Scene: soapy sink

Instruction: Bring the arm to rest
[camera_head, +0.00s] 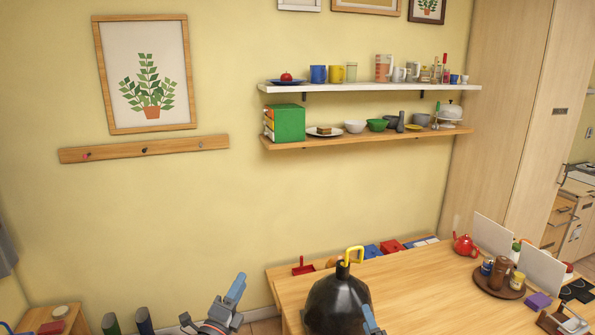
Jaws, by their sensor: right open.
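My left gripper (212,308) is at the bottom edge, left of the wooden table. Its blue-grey fingers stand apart, with nothing seen between them. Of my right gripper, one blue-grey fingertip (371,319) shows at the bottom edge, in front of the table and just right of a large black rounded object (338,302). The rest of the right gripper is outside the picture. I see nothing held in the part that shows.
The wooden table (420,285) bears a red teapot (465,245) and a round brown tray (485,281) with jars at right. A white shelf (380,89) and wooden shelf (350,139) hang above. The wall below them is bare.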

